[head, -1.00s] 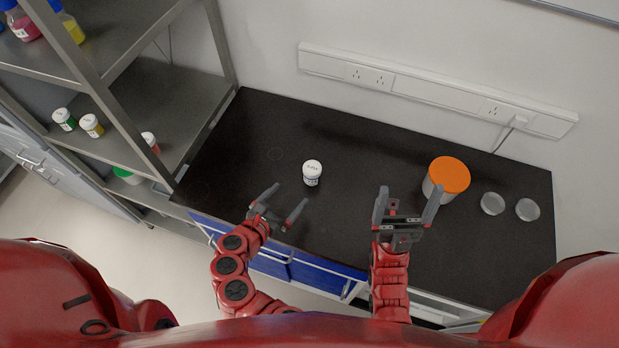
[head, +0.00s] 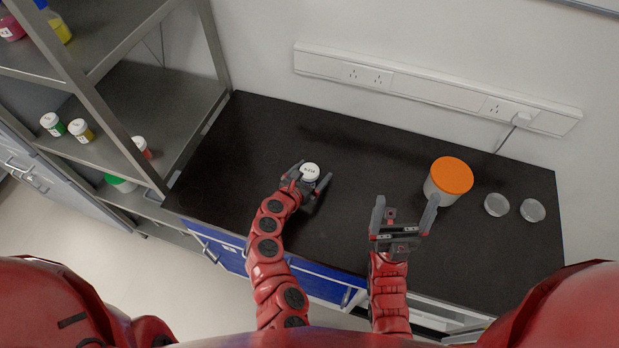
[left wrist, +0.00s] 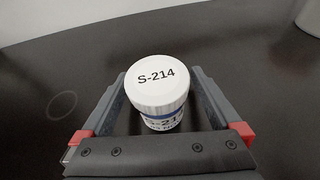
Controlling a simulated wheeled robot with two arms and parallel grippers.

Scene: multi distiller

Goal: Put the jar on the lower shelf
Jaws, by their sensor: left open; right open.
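The small white-lidded jar (head: 310,171) stands upright on the black bench. In the left wrist view the jar (left wrist: 158,88) has "S-214" on its lid and a blue-banded label. My left gripper (head: 309,181) is open, with its fingers on either side of the jar; I cannot tell whether they touch it. My right gripper (head: 405,214) is open and empty above the bench, left of the orange-lidded tub. The metal shelf unit (head: 112,128) stands at the left. Its lower shelf (head: 165,100) holds several small jars.
The orange-lidded tub (head: 449,181) and two clear round dishes (head: 514,207) are on the bench at right. A shelf upright (head: 82,90) stands at the shelf's front. Bottles (head: 55,25) stand on the upper shelf. The bench's left part is clear.

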